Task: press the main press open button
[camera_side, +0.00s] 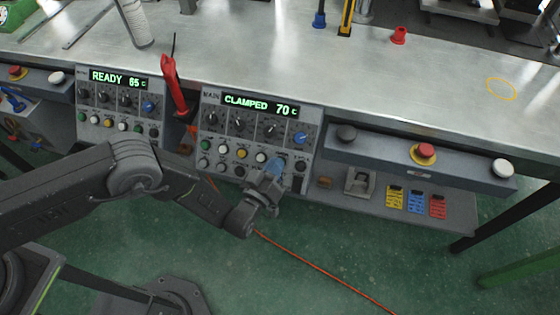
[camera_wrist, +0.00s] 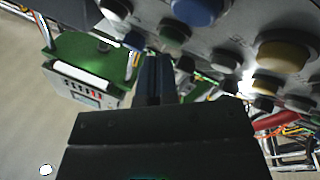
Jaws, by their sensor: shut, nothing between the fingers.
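The main press panel (camera_side: 257,127) reads "CLAMPED 70 c" on its green display (camera_side: 259,105). It has a row of dark knobs, a blue knob (camera_side: 299,137), and rows of green, white, yellow and black buttons below. Their labels are too small to read, so I cannot tell which is the open button. My gripper (camera_side: 276,165) is at the panel's lower right, its fingers over part of the button rows. In the wrist view my gripper's fingers (camera_wrist: 156,62) are together and empty, close to a green button (camera_wrist: 174,32); contact cannot be told.
A second panel (camera_side: 118,98) reading "READY 65 c" is to the left, with a red-handled tool (camera_side: 174,84) between. A grey bar with a red stop button (camera_side: 426,151) and a white button (camera_side: 503,168) is to the right. The metal tabletop (camera_side: 400,80) is largely clear.

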